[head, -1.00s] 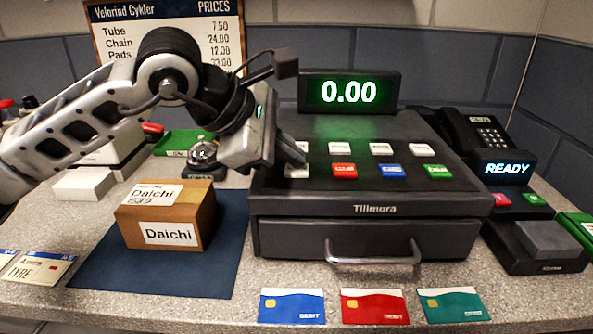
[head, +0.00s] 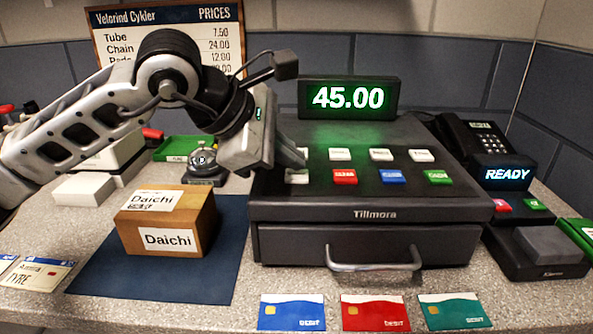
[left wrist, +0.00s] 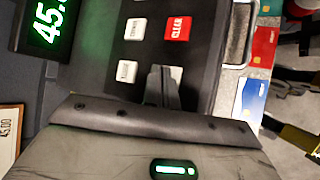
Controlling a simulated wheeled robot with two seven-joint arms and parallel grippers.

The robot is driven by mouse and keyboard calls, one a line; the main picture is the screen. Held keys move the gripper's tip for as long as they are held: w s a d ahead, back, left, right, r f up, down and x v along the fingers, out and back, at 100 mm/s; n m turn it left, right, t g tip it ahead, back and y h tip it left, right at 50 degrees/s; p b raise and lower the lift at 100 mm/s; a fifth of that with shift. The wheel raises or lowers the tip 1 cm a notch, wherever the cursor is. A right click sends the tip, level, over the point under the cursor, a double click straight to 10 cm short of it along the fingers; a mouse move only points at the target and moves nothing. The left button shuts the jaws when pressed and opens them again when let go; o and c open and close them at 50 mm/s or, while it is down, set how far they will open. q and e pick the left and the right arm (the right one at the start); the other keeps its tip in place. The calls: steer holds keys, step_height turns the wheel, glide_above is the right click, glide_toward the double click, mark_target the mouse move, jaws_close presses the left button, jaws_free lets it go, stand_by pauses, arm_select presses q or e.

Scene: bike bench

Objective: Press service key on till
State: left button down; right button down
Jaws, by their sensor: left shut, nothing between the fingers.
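The black till (head: 375,213) stands at the centre of the head view, its display (head: 348,97) lit green with 45.00. Its keys are in two rows: white keys (head: 381,154) behind, and a white, a red (head: 345,177), a blue and a green key in front. My left gripper (head: 299,160) is shut and empty, pointing down at the front row's leftmost white key (head: 297,178). In the left wrist view its fingertips (left wrist: 163,75) overlap that white key (left wrist: 176,73), partly hiding it; contact cannot be told.
A Daichi box (head: 167,222) sits on a blue mat (head: 205,282) left of the till. A bell (head: 204,166) stands behind it. Several bank cards (head: 375,311) lie in front. A card terminal reading READY (head: 507,174) and a phone (head: 470,138) are at right.

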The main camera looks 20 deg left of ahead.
mark_target(289, 176)
arm_select(q)
steer(key=shift+r, duration=0.25)
steer(key=shift+r, duration=0.1)
steer(key=shift+r+p, duration=1.65)
steer(key=shift+r, duration=1.25)
